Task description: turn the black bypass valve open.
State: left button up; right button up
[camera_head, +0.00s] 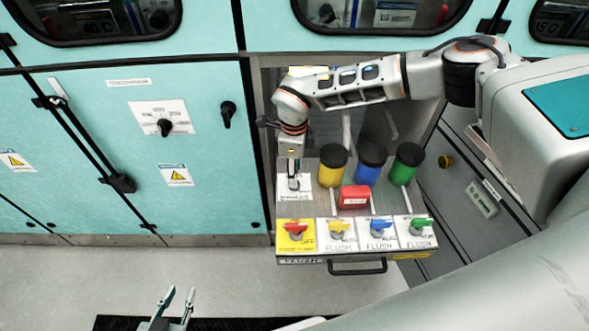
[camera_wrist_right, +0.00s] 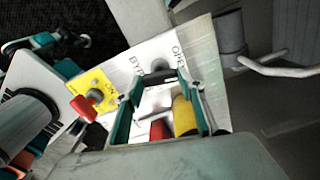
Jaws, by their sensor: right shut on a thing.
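The black bypass valve (camera_wrist_right: 158,66) sits on a white plate (camera_head: 294,196) at the left of the pulled-out drawer; its lettering reads partly "BYP" and "OPEN" in the right wrist view. My right gripper (camera_head: 293,180) reaches down over this plate. In the right wrist view my right gripper (camera_wrist_right: 162,82) has its fingers closed on the valve's handle, which they largely hide; the handle's exact angle is hard to tell. My left gripper (camera_head: 180,292) is empty, with its fingers apart, low in the head view, away from the drawer.
A turquoise cabinet (camera_head: 205,190) stands left.

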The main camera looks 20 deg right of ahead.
jog(key=shift+n, duration=1.1)
jog(key=o, duration=1.1)
jog(key=shift+o, duration=0.2)
jog(key=shift+r, duration=0.1)
notch_tip(320, 180, up, 12)
